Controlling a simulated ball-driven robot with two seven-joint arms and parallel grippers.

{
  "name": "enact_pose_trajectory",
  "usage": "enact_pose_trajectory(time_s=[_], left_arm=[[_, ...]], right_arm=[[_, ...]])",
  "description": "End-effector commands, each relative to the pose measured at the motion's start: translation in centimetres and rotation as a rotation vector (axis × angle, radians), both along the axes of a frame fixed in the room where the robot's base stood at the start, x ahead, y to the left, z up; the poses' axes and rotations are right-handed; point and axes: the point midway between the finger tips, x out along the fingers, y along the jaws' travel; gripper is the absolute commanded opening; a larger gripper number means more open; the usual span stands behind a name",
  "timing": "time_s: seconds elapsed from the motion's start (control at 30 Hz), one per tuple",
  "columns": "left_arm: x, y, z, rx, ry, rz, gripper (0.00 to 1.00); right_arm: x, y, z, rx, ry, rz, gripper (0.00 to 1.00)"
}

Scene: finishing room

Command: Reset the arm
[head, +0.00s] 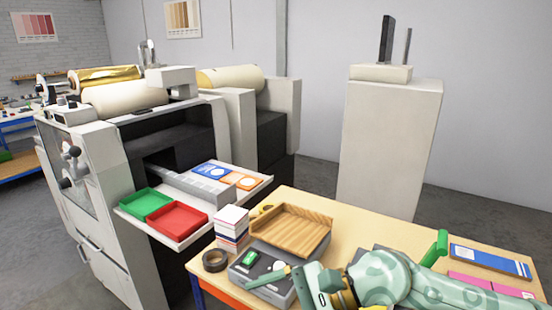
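My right arm (385,280), pale green with darker patches, reaches in from the lower right over the wooden table. Its gripper (277,279) is at the lower middle, over or just beside a grey tray (243,275) that holds a small green item (250,257). One pale finger points left across the tray. The other finger is not clear, so I cannot tell how far the gripper is open, and I see nothing held in it. My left arm and gripper are not in view.
A wooden tray (290,232), a stack of boxes (232,225) and a tape roll (215,260) crowd the table's left. Blue and pink sheets (490,260) lie right. A machine shelf (128,208) holds green (146,202) and red (177,219) bins. A tall cabinet (388,145) stands behind.

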Motion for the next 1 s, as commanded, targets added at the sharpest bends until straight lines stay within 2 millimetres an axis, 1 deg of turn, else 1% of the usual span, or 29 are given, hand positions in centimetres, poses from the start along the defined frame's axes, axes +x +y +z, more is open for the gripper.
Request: enact_pose_trajectory(time_s=[0.03, 0.07, 0.1, 0.13, 0.17, 0.2, 0.23, 0.27, 0.3, 0.37, 0.4, 0.47, 0.5, 0.53, 0.57, 0.6, 0.67, 0.7, 0.77, 0.8, 0.87, 0.9, 0.97, 1.0], left_arm=[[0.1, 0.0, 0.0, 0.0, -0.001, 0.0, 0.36], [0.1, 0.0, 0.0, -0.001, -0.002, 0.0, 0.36], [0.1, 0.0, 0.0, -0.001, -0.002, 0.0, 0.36], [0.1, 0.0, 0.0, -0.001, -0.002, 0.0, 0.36], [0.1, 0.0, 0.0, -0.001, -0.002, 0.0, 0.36], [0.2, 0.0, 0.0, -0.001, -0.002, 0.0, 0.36], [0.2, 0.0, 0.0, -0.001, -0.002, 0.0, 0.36], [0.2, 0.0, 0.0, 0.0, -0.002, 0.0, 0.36], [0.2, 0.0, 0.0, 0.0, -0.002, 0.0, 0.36], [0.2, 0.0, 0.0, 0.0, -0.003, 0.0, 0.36], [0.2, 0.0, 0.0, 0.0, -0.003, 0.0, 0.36], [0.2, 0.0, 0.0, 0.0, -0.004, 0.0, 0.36], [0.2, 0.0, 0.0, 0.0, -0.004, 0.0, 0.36], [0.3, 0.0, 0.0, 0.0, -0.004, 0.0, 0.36], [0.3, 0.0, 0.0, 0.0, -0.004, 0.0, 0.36], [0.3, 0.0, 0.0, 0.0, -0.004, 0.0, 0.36], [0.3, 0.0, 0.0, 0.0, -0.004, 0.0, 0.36], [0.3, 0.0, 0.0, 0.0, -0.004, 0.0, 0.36], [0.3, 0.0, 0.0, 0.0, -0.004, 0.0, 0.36], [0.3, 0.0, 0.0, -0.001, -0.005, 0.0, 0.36], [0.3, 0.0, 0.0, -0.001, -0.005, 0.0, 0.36], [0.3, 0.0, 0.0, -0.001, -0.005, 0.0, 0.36], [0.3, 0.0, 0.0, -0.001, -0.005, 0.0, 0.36], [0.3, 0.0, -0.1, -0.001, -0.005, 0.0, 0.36]], right_arm=[[-1.4, 2.6, 2.4, 0.21, 0.153, -0.081, 0.88], [-1.5, 3.4, 4.3, 0.339, 0.257, -0.144, 0.88], [-1.1, 3.7, 6.6, 0.508, 0.405, -0.234, 0.88], [-0.6, 3.5, 8.1, 0.632, 0.524, -0.304, 0.88], [0.2, 2.7, 9.4, 0.754, 0.646, -0.377, 0.88], [1.5, 1.1, 10.4, 0.913, 0.812, -0.478, 0.88], [2.5, -0.5, 10.6, 1.031, 0.94, -0.558, 0.88], [3.6, -2.4, 10.4, 1.147, 1.067, -0.64, 0.88], [4.8, -5.2, 9.3, 1.303, 1.234, -0.757, 0.88], [5.8, -9.9, 6.4, 1.527, 1.463, -0.935, 0.88], [5.8, -12.8, 4.0, 1.661, 1.588, -1.047, 0.88], [5.0, -16.6, 0.4, 1.842, 1.733, -1.202, 0.88], [4.0, -18.7, -1.9, 1.947, 1.805, -1.299, 0.88], [3.1, -20.0, -3.5, 2.019, 1.847, -1.367, 0.88], [2.2, -21.3, -4.9, -2.072, -1.869, 1.421, 0.88], [0.9, -22.7, -6.7, -2.007, -1.771, 1.399, 0.88], [-1.2, -24.5, -8.9, -1.924, -1.642, 1.37, 0.88], [-2.6, -25.5, -10.2, -1.876, -1.563, 1.353, 0.88], [-4.7, -26.9, -11.9, -1.811, -1.453, 1.331, 0.88], [-6.1, -27.7, -12.9, -1.773, -1.384, 1.318, 0.88], [-8.3, -28.8, -14.2, -1.72, -1.286, 1.301, 0.88], [-9.8, -29.5, -15.0, -1.688, -1.221, 1.291, 0.88], [-12.0, -30.4, -15.9, -1.641, -1.129, 1.276, 0.88], [-12.3, -30.4, -17.4, -1.613, -1.109, 1.273, 0.88]])
